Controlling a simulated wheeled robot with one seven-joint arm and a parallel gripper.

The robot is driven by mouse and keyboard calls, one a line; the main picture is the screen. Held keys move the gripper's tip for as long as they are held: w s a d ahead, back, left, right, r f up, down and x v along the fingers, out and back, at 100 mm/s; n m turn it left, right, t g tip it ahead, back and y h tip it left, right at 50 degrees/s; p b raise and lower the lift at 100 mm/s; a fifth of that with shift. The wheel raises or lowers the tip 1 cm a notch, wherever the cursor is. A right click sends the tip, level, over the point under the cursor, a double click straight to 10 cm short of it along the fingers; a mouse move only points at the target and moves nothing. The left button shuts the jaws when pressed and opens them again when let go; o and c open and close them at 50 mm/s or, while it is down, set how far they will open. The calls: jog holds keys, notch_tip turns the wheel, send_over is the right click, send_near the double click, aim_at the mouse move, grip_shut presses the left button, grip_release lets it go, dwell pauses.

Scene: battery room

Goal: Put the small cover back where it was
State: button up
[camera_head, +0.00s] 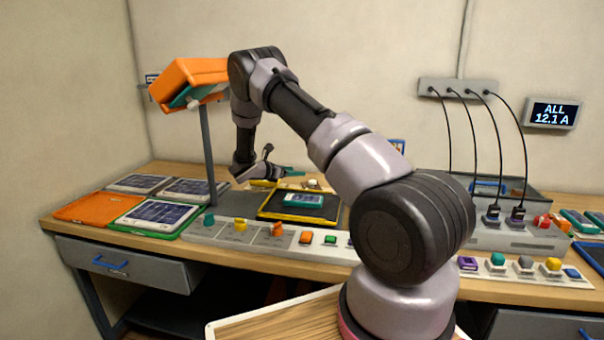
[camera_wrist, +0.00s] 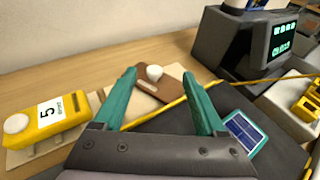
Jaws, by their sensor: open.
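A small brown cover with a white knob (camera_wrist: 172,88) lies on a pale board on the bench in the wrist view. It is the likeliest small cover, but I cannot be certain. My gripper (camera_wrist: 158,80) has its teal fingers apart, with the knob between them in the picture. Nothing is held, and I cannot tell how far the fingertips are from it. In the head view my gripper (camera_head: 289,173) is low over the back of the bench. A yellow block marked 5 (camera_wrist: 45,122), with a white knob, stands to the left.
A dark mat with a yellow edge (camera_head: 265,208) carries a teal-framed device (camera_head: 304,200). A grey unit with a lit display (camera_wrist: 270,40) stands at the back right. An orange box on a post (camera_head: 190,82) rises beside my arm. Panels (camera_head: 155,215) cover the bench's left end.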

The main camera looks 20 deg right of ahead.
jog(key=shift+s+a+r, duration=0.15)
jog(key=shift+a, duration=0.25)
jog(key=shift+s+r, duration=0.15)
jog(key=shift+r, duration=0.2)
jog(key=s+r+m+g+y, duration=0.4)
jog(key=s+r+m+y, duration=0.2)
jog(key=s+r+m, duration=1)
jog(key=s+a+r+m+t+y, duration=0.2)
jog(key=s+a+r+m+y, duration=0.1)
jog(key=s, duration=0.6)
jog(key=s+a+r+m+t+y, duration=0.1)
jog(key=s+a+r+m+y, duration=0.2)
jog(key=s+r, duration=0.5)
jog(key=s+a+r+m+t+y, duration=0.2)
jog(key=s+a+r+m+y, duration=0.1)
jog(key=s, duration=0.8)
notch_tip(320, 180, up, 3)
jog(key=a+m, duration=0.1)
jog(key=a, duration=0.1)
jog(key=shift+s+a+f+m+t+y, duration=0.15)
jog(key=shift+s+a+m+t+y, duration=0.15)
jog(key=shift+s+y, duration=0.1)
